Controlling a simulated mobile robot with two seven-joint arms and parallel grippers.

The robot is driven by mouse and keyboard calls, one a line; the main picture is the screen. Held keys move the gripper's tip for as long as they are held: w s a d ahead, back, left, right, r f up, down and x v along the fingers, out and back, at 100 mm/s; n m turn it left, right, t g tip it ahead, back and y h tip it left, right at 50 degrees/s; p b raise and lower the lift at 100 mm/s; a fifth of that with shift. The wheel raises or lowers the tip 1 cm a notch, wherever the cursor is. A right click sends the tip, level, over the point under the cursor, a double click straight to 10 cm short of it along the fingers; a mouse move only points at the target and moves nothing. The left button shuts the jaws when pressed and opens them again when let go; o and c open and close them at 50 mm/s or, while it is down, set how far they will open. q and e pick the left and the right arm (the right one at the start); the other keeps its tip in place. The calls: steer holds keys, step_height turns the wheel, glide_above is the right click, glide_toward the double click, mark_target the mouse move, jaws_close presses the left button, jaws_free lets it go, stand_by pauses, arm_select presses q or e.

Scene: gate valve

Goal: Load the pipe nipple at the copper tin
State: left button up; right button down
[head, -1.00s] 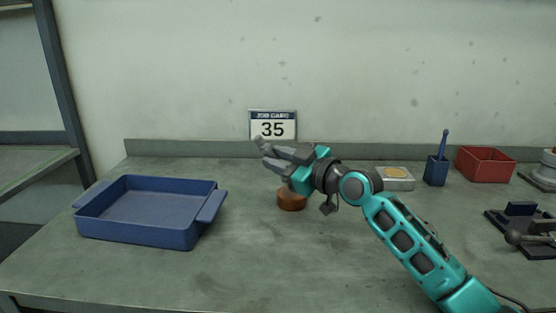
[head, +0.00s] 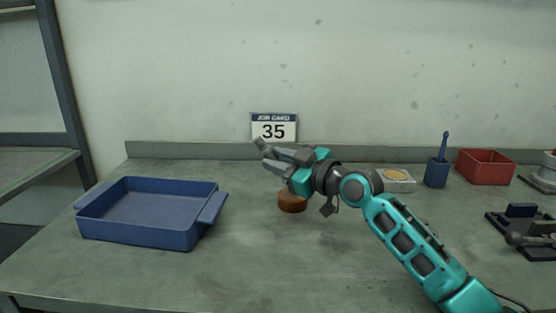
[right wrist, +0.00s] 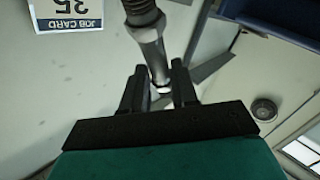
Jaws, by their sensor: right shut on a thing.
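My right gripper (head: 268,160) is shut on the pipe nipple and holds it above the bench. In the right wrist view the pipe nipple (right wrist: 150,45) is a grey metal tube with a darker threaded part, between the two fingers (right wrist: 158,80). In the head view only a small grey end of the nipple (head: 260,144) shows at the fingertips. The copper tin (head: 292,203) is a low round brown tin on the bench, below my right gripper and wrist, which hide part of its top. My left gripper is not in view.
A blue tray (head: 140,235) stands at the left. A job card reading 35 (head: 274,128) stands at the back. A pale box (head: 398,184), a blue cup (head: 436,174), a red bin (head: 486,167) and a dark fixture (head: 522,232) are at the right. The front middle is clear.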

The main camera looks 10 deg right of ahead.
steer(key=shift+s+a+f, duration=0.1)
steer(key=shift+a+f, duration=0.05)
steer(key=shift+f, duration=0.4)
steer(key=shift+s+a+f, duration=0.1)
steer(key=shift+a+f, duration=0.05)
steer(key=shift+f, duration=0.35)
steer(key=shift+w+d+b, duration=0.1)
steer(key=shift+b, duration=0.3)
stand_by(1.1)
steer(key=shift+f, duration=0.1)
stand_by(1.6)
stand_by(0.4)
steer(key=shift+w+d+r+p, duration=0.3)
steer(key=shift+d+r+p, duration=0.35)
steer(key=shift+r+p, duration=0.2)
steer(key=r+p, duration=0.2)
steer(key=r, duration=0.1)
steer(key=r+p, duration=0.1)
steer(key=r, duration=0.1)
steer(key=shift+a+r+p, duration=0.2)
steer(key=shift+a+p, duration=0.1)
steer(key=shift+p, duration=0.1)
steer(key=shift+s, duration=0.1)
